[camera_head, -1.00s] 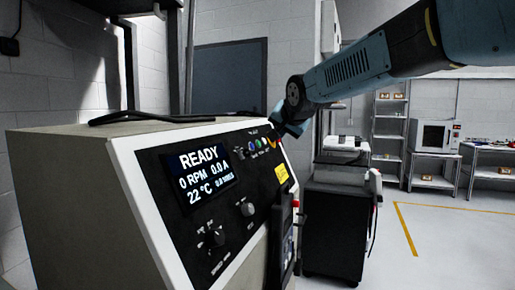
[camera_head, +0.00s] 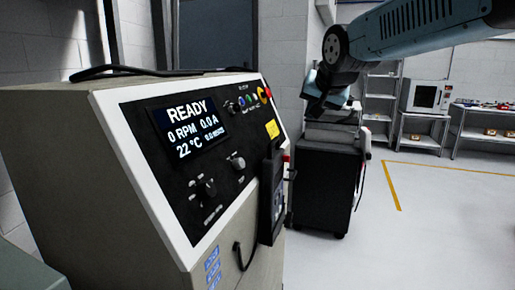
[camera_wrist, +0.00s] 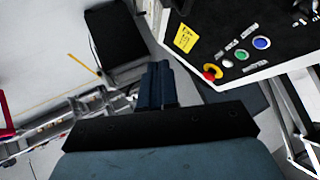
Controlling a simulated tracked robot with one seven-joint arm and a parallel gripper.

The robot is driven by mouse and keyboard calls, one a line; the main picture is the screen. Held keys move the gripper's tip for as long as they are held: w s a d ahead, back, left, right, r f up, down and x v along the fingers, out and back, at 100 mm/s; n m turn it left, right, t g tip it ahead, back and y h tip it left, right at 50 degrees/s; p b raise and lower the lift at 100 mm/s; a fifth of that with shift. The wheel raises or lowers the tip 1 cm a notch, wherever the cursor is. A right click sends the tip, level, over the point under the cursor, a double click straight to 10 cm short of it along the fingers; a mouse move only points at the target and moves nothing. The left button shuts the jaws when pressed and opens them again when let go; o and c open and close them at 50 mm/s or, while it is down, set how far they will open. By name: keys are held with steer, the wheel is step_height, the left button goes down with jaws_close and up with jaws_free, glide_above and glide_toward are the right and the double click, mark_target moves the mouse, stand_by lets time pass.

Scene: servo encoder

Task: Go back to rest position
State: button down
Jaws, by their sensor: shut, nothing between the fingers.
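My gripper (camera_head: 316,112) hangs at the end of my blue-grey arm, in the air to the right of the control console's panel (camera_head: 222,186). In the wrist view the two dark fingers (camera_wrist: 157,84) are together, with nothing between them. The panel's display (camera_head: 188,128) reads READY, 0 RPM, 0.0 A and 22 °C. A red and yellow stop button (camera_head: 264,95) sits at the panel's upper right. In the wrist view the stop button (camera_wrist: 212,73) lies right of the fingers, apart from them, beside white, green and blue buttons.
A dark cart (camera_head: 325,190) stands right of the console. A handheld device (camera_head: 271,200) hangs on the console's right edge, with a cable below. Shelves and a bench with a white oven-like unit (camera_head: 427,97) stand at the back right. The floor at right is clear, with a yellow line.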

steer(key=s+d+f+n+g, duration=0.1)
steer(key=s+d+f, duration=0.2)
steer(key=s, duration=0.4)
steer(key=s+d+f+n+g+h, duration=0.1)
steer(key=s+d+f, duration=0.2)
steer(key=s+f, duration=0.3)
steer(key=s+d+f+g, duration=0.2)
steer(key=s+d+f, duration=0.2)
steer(key=s, duration=0.5)
steer(key=shift+s+f+n+h, duration=0.25)
steer(key=shift+n+h, duration=0.15)
